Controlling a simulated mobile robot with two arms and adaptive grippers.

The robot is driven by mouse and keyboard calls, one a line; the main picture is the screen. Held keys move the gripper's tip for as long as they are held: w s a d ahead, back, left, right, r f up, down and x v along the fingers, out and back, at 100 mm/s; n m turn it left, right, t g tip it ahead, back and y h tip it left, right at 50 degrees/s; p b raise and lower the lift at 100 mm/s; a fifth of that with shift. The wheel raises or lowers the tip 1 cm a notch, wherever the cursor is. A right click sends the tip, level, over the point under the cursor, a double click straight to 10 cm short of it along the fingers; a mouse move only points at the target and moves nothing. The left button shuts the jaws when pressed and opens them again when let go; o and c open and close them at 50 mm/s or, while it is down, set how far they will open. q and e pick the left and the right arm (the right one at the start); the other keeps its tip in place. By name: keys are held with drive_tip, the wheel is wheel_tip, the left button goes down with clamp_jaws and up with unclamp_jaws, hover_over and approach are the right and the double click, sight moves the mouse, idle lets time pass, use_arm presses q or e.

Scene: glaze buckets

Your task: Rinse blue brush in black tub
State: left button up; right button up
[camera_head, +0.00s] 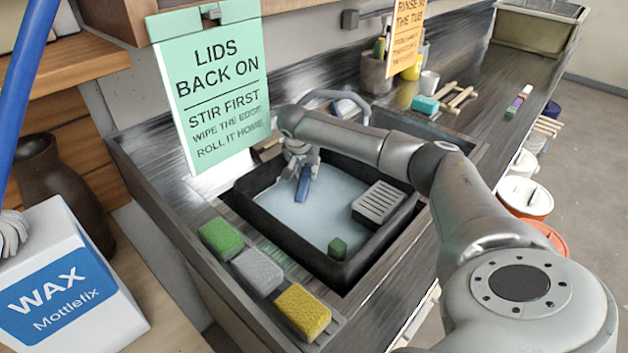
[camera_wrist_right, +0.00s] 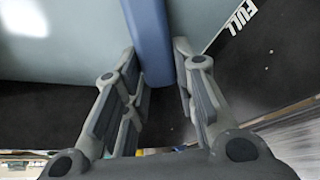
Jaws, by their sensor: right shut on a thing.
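The black tub (camera_head: 292,256) sits in the bench top, holding pale grey-blue water (camera_head: 325,205). My right gripper (camera_head: 302,166) reaches over the tub's back left part and is shut on the blue brush (camera_head: 303,187). The brush points downward over the water; I cannot tell whether its tip touches the surface. In the right wrist view the blue handle (camera_wrist_right: 148,42) runs between the fingers of my right gripper (camera_wrist_right: 150,88), and the bristles are not seen. The word FULL (camera_wrist_right: 243,17) shows near the dark tub wall. My left gripper is not in view.
A ridged grey block (camera_head: 379,203) and a small green piece (camera_head: 338,248) are at the tub's right and front. Green (camera_head: 221,239), grey (camera_head: 257,271) and yellow (camera_head: 302,311) sponges line the front left. A green sign (camera_head: 212,90) stands behind. A wax box (camera_head: 70,285) is at left.

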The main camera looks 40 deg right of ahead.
drive_tip(key=shift+s+d+p, duration=0.9)
drive_tip(key=shift+s+d, duration=1.05)
drive_tip(key=shift+s, duration=0.95)
drive_tip(key=shift+w+a+b, duration=0.25)
drive_tip(key=shift+w+a, duration=0.4)
drive_tip(key=shift+w, duration=0.3)
drive_tip(key=shift+w+a+b, duration=0.2)
drive_tip(key=shift+w+a, duration=0.45)
drive_tip(key=shift+w, duration=0.35)
drive_tip(key=shift+w+a+b, duration=0.25)
drive_tip(key=shift+w+a, duration=0.4)
drive_tip(key=shift+w, duration=0.3)
drive_tip(key=shift+s+d, duration=0.1)
drive_tip(key=s+d+p, duration=0.1)
drive_tip(key=s+d, duration=0.2)
drive_tip(key=s, duration=0.2)
drive_tip(key=shift+s+d+p, duration=0.35)
drive_tip(key=shift+p, duration=0.05)
drive_tip(key=shift+r, duration=0.1)
wheel_tip(320, 180, up, 10)
drive_tip(key=p, duration=0.7)
drive_tip(key=shift+r+p, duration=0.25)
drive_tip(key=shift+p, duration=0.15)
